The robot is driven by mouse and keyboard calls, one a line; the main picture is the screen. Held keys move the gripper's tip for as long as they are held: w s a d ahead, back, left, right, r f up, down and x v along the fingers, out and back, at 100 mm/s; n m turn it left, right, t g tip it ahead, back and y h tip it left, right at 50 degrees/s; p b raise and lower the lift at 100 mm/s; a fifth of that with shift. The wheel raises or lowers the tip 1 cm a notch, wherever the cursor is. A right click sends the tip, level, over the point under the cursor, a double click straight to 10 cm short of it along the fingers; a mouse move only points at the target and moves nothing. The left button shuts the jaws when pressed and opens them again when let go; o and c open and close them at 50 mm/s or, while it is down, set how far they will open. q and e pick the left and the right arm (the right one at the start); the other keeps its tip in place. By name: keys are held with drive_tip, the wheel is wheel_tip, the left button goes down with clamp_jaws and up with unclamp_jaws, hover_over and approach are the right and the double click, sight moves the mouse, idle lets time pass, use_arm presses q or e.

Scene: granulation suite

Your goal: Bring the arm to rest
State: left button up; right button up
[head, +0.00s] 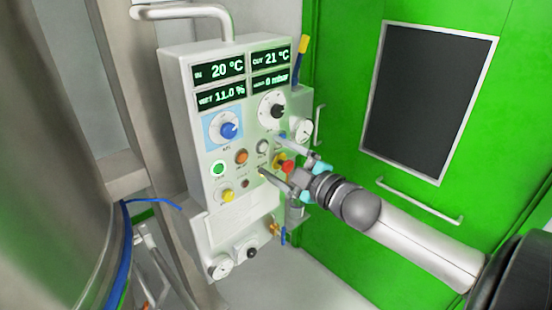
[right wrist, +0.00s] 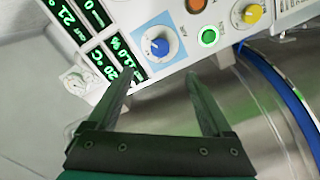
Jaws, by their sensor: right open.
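My right arm (head: 425,245) reaches in from the right in the head view. Its gripper (head: 268,154) is open in front of the white control panel (head: 185,85), its two fingers apart. In the right wrist view the open gripper (right wrist: 160,75) has nothing between its fingers. The blue knob (right wrist: 159,46) and the lit green button (right wrist: 208,37) lie beyond the fingertips there. I cannot tell whether a fingertip touches the panel. The gripper partly covers the panel's right side near a red knob (head: 285,167). My left gripper is not in view.
The panel has displays (head: 219,69), a black dial (head: 272,107) and gauges (head: 220,267). A green door (head: 345,215) with a dark window (head: 428,102) and a handle (head: 420,200) stands behind my arm. A large steel vessel (head: 50,200) fills the left.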

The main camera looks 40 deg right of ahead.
drive_tip(key=s+d+f+m+g+h+b, duration=0.1)
drive_tip(key=d+f+m+g+h+b, duration=0.15)
drive_tip(key=f, duration=0.85)
drive_tip(key=s+d+f+m+g+h+b, duration=0.1)
drive_tip(key=d+f+m+b, duration=0.15)
drive_tip(key=f, duration=0.95)
drive_tip(key=s+f+m+g+h+b, duration=0.1)
drive_tip(key=s+f+m+g+b, duration=0.3)
drive_tip(key=f, duration=0.8)
drive_tip(key=s+f+n+g+b, duration=0.15)
drive_tip(key=s+f, duration=0.45)
drive_tip(key=f, duration=0.7)
drive_tip(key=s+a+f+m+g+b, duration=0.1)
drive_tip(key=s+a+f+g+b, duration=0.15)
drive_tip(key=s+f, duration=0.5)
drive_tip(key=s+a+f+m+g+b, duration=0.1)
drive_tip(key=s+a+f+b, duration=0.3)
drive_tip(key=f, duration=0.6)
drive_tip(key=s+a+f+g+y+b, duration=0.1)
drive_tip(key=s+a+f+g, duration=0.1)
drive_tip(key=s+a+f, duration=0.4)
drive_tip(key=s+a+f+g+y+b, duration=0.1)
drive_tip(key=s+a+f, duration=0.4)
drive_tip(key=s, duration=0.7)
drive_tip(key=shift+s+a+f+m+g+b, duration=0.4)
drive_tip(key=shift+f+g+b, duration=0.2)
drive_tip(key=shift+b, duration=0.2)
